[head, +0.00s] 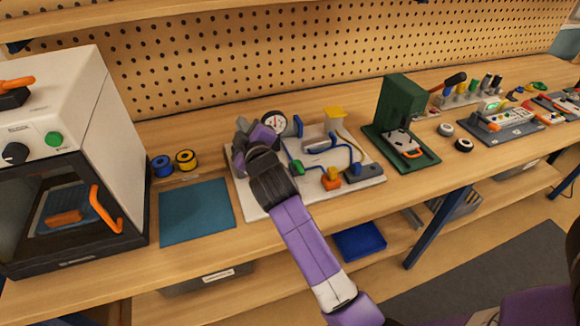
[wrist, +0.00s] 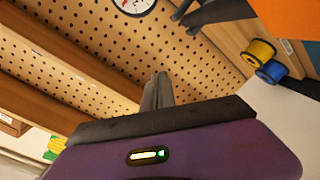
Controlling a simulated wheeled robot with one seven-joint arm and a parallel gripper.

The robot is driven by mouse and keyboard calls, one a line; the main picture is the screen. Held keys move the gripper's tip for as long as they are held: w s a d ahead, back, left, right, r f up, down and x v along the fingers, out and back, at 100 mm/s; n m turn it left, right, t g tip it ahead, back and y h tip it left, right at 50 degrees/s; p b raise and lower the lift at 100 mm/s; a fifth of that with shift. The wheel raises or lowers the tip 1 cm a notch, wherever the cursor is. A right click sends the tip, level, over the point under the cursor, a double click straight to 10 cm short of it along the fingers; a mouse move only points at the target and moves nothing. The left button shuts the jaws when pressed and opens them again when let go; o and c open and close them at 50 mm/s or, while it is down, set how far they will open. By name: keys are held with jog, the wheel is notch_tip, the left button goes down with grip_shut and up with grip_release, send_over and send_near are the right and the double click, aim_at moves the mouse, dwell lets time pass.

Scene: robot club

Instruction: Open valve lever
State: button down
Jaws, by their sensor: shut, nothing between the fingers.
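I cannot tell for certain which part is the valve lever; my arm hides the board's left part. My gripper (wrist: 157,92) is over that left side, left of the gauge in the head view. Its dark fingers are together and empty in the wrist view. The gauge shows at the top of the wrist view (wrist: 133,4), beyond the fingers. No contact with a lever is visible.
A white oven-like box (head: 60,110) with an orange handle stands at the left. A blue mat (head: 196,212) lies bare beside the board. A green press (head: 398,110) stands right of the board. A pegboard backs the bench.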

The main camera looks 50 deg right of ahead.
aim_at(299, 168)
jog(key=w+d+r+n+g, duration=0.1)
jog(key=w+d+g, duration=0.4)
jog(key=d+g, duration=0.3)
jog(key=s+a+f+n+g+y, duration=0.5)
jog(key=s+a+g, duration=0.3)
jog(key=s, duration=0.3)
jog(key=shift+a+n+g+b, duration=0.2)
jog(key=shift+n+g+b, duration=0.15)
jog(key=shift+n+g, duration=0.25)
jog(key=b+x, duration=0.3)
jog(key=x, duration=0.7)
jog(key=shift+w+a+f, duration=0.15)
jog(key=shift+w, duration=0.05)
jog(key=s+d, duration=0.1)
jog(key=d, duration=0.1)
jog(key=shift+s+d+p, duration=0.3)
jog(key=shift+s+p, duration=0.05)
jog(key=shift+s+d, duration=0.25)
jog(key=shift+d, duration=0.15)
